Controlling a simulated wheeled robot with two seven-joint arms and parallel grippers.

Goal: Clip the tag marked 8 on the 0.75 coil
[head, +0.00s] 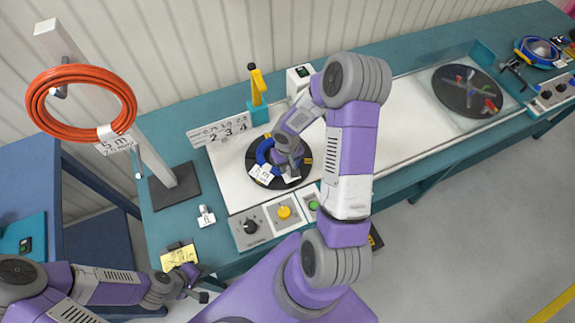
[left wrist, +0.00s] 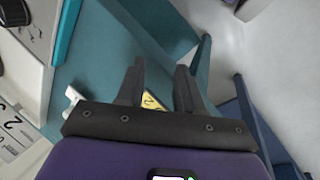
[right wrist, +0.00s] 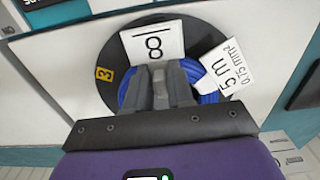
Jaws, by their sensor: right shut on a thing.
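The blue coil (head: 262,152) lies on a black turntable disc; it also shows in the right wrist view (right wrist: 207,97). Its white label (right wrist: 228,72) reads 5 m, 0.75 mm². The white tag marked 8 (right wrist: 152,42) is at the coil, beside that label. My right gripper (right wrist: 160,88) is shut at the lower edge of the tag, over the coil; its fingers hide the contact with the cable, so I cannot tell whether the tag is clipped on. My left gripper (head: 193,286) is open and empty near the bench's front left corner; its fingers (left wrist: 157,88) are apart.
An orange coil (head: 80,82) hangs on a post at left. A control panel (head: 265,219) with knobs lies in front of the disc; a yellow-topped tool (head: 258,85) stands behind it. A small tag (head: 206,216) and a yellow note (head: 180,256) lie at front left.

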